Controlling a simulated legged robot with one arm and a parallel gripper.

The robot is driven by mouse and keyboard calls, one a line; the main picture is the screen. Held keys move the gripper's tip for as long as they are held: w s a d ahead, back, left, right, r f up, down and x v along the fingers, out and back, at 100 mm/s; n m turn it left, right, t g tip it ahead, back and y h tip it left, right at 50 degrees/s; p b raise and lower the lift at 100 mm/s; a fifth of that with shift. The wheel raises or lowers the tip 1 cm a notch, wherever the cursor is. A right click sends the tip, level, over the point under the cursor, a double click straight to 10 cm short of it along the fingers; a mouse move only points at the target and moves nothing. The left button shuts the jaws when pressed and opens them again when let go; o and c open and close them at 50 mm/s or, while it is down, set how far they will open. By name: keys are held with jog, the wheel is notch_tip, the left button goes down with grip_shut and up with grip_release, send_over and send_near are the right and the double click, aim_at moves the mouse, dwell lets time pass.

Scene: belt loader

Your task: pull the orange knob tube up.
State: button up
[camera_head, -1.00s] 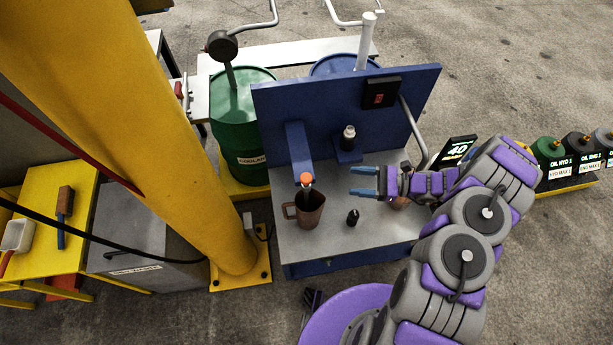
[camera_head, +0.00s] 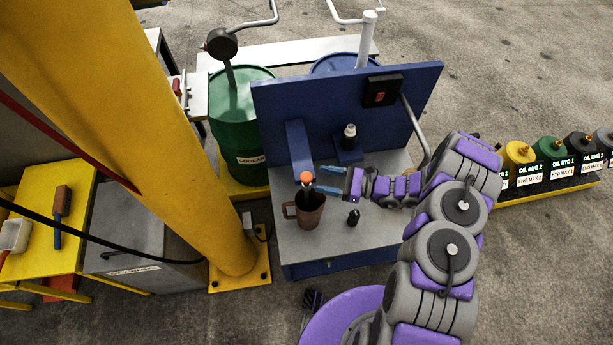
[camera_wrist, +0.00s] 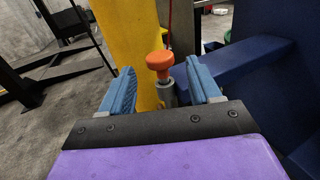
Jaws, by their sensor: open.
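The orange knob (camera_head: 306,177) tops a short metal tube at the end of a blue arm (camera_head: 299,145) that juts from the blue panel. A brown jug (camera_head: 309,212) stands below it on the grey bench top. My gripper (camera_head: 326,179) is open, just right of the knob in the head view, with its blue fingers pointing left at it. In the wrist view, the orange knob (camera_wrist: 160,62) and its grey tube (camera_wrist: 168,93) appear between the two blue fingers, with space on both sides. I cannot tell if the tube is fully between the fingertips.
A dark small bottle (camera_head: 353,217) stands on the bench right of the jug. A yellow post (camera_head: 190,150) rises left of the bench, and a green drum (camera_head: 240,130) stands behind.

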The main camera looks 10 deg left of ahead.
aim_at(306, 175)
jog(key=a, duration=0.6)
jog(key=shift+a+b, duration=0.2)
jog(key=shift+b, duration=0.2)
grip_shut()
